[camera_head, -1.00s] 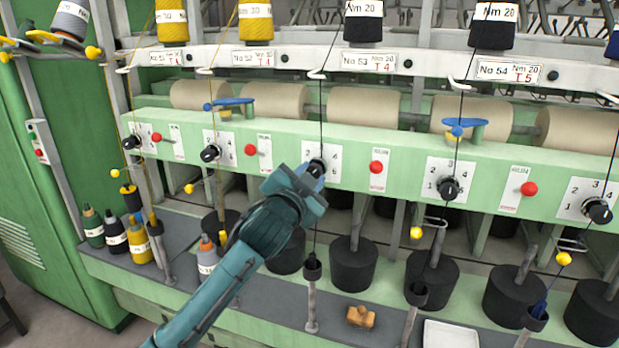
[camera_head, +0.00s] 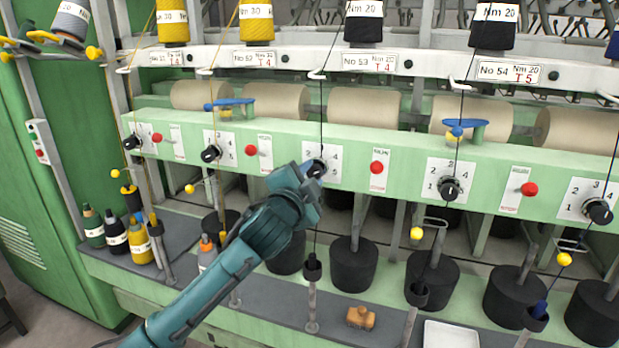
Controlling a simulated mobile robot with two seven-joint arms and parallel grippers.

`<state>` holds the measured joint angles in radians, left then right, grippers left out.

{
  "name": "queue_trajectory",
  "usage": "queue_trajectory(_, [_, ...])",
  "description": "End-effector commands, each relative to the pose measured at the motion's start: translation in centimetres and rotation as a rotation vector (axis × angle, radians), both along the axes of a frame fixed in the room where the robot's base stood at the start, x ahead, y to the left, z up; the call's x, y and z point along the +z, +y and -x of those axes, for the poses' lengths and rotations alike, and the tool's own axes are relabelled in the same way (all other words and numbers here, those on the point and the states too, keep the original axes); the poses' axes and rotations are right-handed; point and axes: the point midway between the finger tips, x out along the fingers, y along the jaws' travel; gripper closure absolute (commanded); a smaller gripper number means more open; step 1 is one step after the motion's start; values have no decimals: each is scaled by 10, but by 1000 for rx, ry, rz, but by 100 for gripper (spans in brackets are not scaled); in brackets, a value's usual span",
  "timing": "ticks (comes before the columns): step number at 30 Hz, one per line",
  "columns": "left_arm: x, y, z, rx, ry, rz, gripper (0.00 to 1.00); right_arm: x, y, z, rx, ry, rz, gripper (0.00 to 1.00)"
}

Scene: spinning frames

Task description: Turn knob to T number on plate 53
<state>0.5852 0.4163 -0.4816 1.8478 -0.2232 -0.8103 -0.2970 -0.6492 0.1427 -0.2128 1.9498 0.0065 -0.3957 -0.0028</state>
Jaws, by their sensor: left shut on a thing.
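Plate 53 (camera_head: 369,63) is a white label on the upper rail, reading No 53, Nm 20, T 4. Below it on the green beam is a white dial (camera_head: 334,156) with numbers; 2, 4 and 5 show. Its black knob (camera_head: 317,168) is partly hidden by my left gripper (camera_head: 312,173). The left gripper is shut on this knob, its arm coming from the lower left. The knob's pointer direction is hard to make out behind the fingers. My right gripper is not in view.
Neighbouring dials have black knobs, one at the left (camera_head: 210,153) and one at the right (camera_head: 449,188). A red button (camera_head: 376,167) sits right of the held knob. A dark thread runs down close by the gripper. Black cylinders (camera_head: 353,264) stand below the beam.

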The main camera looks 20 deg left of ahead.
Motion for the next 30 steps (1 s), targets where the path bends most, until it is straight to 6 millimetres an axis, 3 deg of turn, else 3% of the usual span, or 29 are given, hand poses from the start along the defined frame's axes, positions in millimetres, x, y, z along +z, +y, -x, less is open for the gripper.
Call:
queue_trajectory(5, [0, 0, 0, 1, 0, 0, 94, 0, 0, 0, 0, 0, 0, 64])
queue_trajectory(6, [0, 0, 0, 1, 1, 1, 69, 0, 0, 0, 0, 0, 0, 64])
queue_trajectory(13, [0, 0, 0, 1, 1, 1, 50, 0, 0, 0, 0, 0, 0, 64])
queue_trajectory(23, [-1, 0, 3, 0, 0, 2, 49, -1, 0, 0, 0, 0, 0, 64])
queue_trajectory(30, [-3, 1, 38, -1, 0, 1, 49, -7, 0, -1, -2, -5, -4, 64])
